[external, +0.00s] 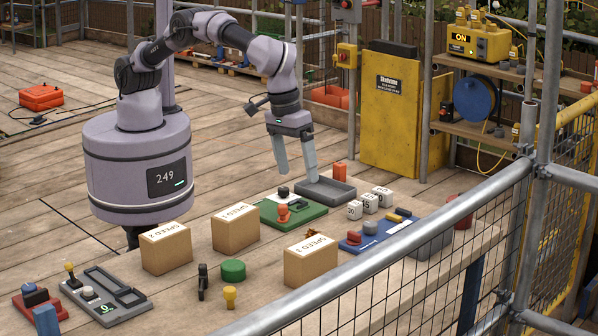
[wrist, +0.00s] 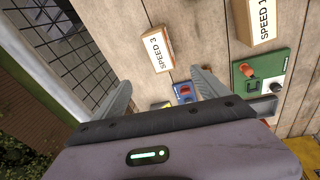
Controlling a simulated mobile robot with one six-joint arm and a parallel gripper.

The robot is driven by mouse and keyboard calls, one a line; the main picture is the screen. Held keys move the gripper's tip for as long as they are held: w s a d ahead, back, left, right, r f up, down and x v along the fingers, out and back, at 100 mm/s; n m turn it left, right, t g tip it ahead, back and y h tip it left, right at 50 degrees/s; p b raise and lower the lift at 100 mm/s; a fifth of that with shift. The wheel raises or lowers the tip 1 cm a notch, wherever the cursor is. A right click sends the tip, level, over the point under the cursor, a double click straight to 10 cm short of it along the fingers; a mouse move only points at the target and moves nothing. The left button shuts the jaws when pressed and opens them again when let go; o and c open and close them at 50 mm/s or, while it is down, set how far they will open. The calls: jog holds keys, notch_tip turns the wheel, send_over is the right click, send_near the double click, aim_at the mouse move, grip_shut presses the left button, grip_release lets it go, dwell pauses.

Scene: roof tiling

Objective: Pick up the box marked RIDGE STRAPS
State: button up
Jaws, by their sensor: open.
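Three brown cardboard boxes with white top labels stand on the wooden bench. They read SPEED 2 (external: 166,253), SPEED 1 (external: 236,232) and SPEED 3 (external: 311,265). No label reading RIDGE STRAPS can be read in either view. In the wrist view, the SPEED 3 box (wrist: 167,48) is at top centre and the SPEED 1 box (wrist: 253,32) at top right. My gripper (external: 296,172) is open and empty, pointing down above the back of the bench, behind the boxes. Its two fingers also show in the wrist view (wrist: 163,92).
A green board (external: 306,216) with a red knob and a grey tray (external: 325,191) lie below my gripper. White numbered cubes (external: 370,203) and a blue board (external: 352,245) are to the right. A green cylinder (external: 233,270) stands between boxes. A metal railing (external: 400,255) runs along the front.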

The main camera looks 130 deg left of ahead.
jog(key=b, duration=0.4)
send_over(310, 245)
jog(key=s, duration=0.1)
jog(key=shift+n, duration=0.4)
jog(key=f, duration=1.2)
jog(key=shift+d+f, duration=0.25)
jog(key=shift+f, duration=0.15)
jog(key=f, duration=0.2)
jog(key=f+b, duration=0.1)
jog(key=f, duration=0.1)
jog(key=w+f+b, duration=0.1)
jog(key=f, duration=0.1)
jog(key=shift+a+f, duration=0.1)
jog(key=shift+a, duration=0.2)
jog(key=shift+s+r, duration=0.1)
jog(key=shift+r, duration=0.1)
jog(key=shift+c, duration=0.5)
grip_shut()
